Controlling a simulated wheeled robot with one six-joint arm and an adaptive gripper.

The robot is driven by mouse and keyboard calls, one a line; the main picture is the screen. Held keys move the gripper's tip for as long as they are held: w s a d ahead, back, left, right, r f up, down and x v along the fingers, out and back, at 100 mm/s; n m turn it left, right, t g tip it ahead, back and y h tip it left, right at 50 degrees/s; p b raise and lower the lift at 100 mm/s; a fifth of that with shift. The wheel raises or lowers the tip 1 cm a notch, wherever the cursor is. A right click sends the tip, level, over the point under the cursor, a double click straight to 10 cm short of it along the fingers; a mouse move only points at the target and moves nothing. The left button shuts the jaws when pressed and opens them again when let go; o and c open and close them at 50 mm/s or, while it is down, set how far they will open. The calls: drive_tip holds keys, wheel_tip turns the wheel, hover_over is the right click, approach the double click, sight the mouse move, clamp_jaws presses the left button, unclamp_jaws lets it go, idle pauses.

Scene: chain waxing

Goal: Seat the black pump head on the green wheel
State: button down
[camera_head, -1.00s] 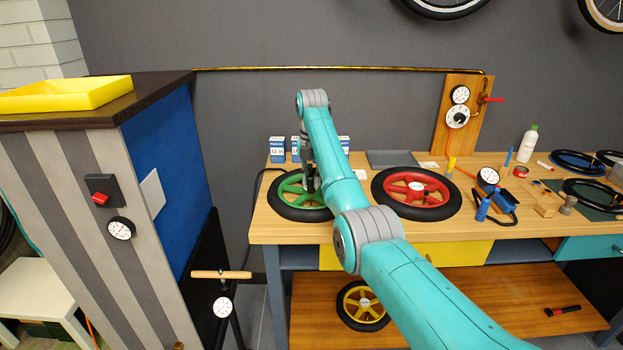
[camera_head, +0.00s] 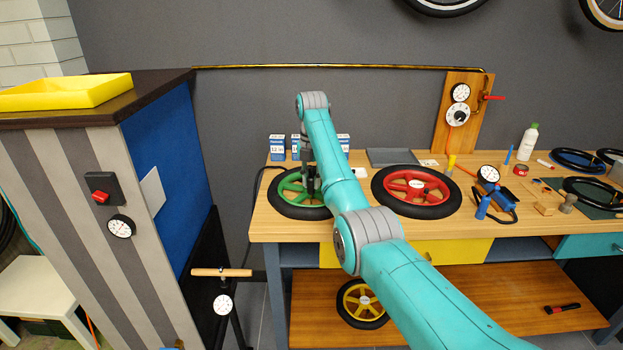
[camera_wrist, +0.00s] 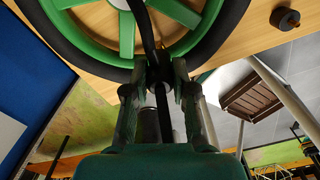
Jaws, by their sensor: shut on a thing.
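The green wheel (camera_head: 288,188) with its black tyre lies flat on the left end of the workbench. It also fills the top of the wrist view (camera_wrist: 128,35). My gripper (camera_head: 312,186) reaches down over its right side. In the wrist view my gripper (camera_wrist: 163,72) is shut on the black pump head (camera_wrist: 161,73), at the wheel's rim. A black hose (camera_wrist: 148,30) runs from there across the wheel. The fingers hide much of the head, and I cannot tell whether it sits on the valve.
A red wheel (camera_head: 413,187) lies to the right on the workbench (camera_head: 350,230). Blue-and-white boxes (camera_head: 277,148) stand behind the green wheel. A striped cabinet (camera_head: 80,180) stands at the left. A blue pump (camera_head: 484,207) and a gauge (camera_head: 488,175) are further right.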

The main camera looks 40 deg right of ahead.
drive_tip(key=shift+f, duration=0.45)
idle(0.4)
drive_tip(key=c, duration=0.9)
unclamp_jaws()
drive_tip(key=shift+o, duration=0.2)
